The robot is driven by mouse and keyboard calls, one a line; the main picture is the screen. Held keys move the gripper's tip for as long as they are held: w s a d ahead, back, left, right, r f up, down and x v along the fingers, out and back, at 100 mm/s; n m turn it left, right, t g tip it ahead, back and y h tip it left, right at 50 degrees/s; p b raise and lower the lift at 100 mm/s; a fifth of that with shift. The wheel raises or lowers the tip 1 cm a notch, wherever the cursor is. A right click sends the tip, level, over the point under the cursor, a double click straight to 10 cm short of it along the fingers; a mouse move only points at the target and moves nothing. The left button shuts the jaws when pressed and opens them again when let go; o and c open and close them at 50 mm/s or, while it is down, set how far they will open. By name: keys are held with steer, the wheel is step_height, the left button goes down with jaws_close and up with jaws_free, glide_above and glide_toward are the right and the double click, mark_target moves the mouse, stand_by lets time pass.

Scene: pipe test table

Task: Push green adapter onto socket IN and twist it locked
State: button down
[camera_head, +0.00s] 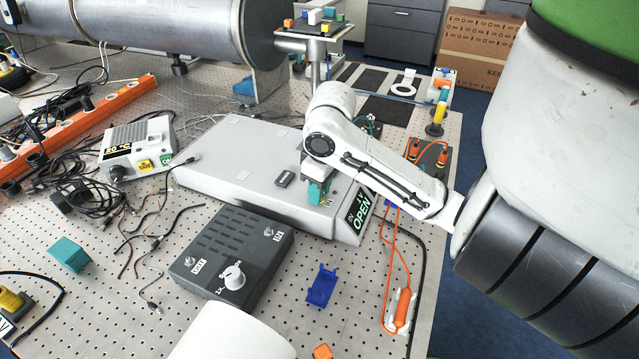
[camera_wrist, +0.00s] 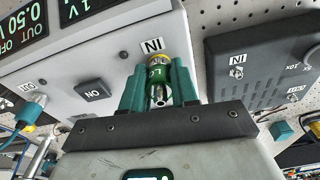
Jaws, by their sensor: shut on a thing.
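My gripper (camera_head: 319,192) is at the front of the light grey instrument box (camera_head: 245,170), left of its OPEN display. In the wrist view its two teal fingers (camera_wrist: 160,78) are shut on the green adapter (camera_wrist: 158,92), which lies between them with its open end toward the camera. The adapter's far end meets a yellow ring (camera_wrist: 157,58) right at the socket under the IN label (camera_wrist: 152,45). The socket itself is hidden behind the adapter, and I cannot tell how far on it is or whether it is locked. The fingers hide the adapter in the head view.
A dark box with a white knob (camera_head: 232,277) stands left of my gripper. A blue holder (camera_head: 321,286) and an orange cable (camera_head: 388,270) lie in front.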

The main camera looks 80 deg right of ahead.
steer(key=shift+f+m+p, duration=0.15)
steer(key=shift+m+p, duration=0.2)
steer(key=shift+m, duration=0.85)
steer(key=shift+a+r+m+p, duration=0.1)
steer(key=shift+r+m+p, duration=0.15)
steer(key=shift+m+p, duration=0.6)
steer(key=c, duration=1.3)
jaws_free()
steer(key=shift+f+m, duration=0.25)
steer(key=o, duration=0.5)
steer(key=shift+r, duration=0.1)
steer(key=r, duration=0.3)
steer(key=r+p, duration=0.1)
steer(key=r, duration=0.6)
steer(key=shift+s+a+r, duration=0.3)
steer(key=shift+s+a, duration=0.1)
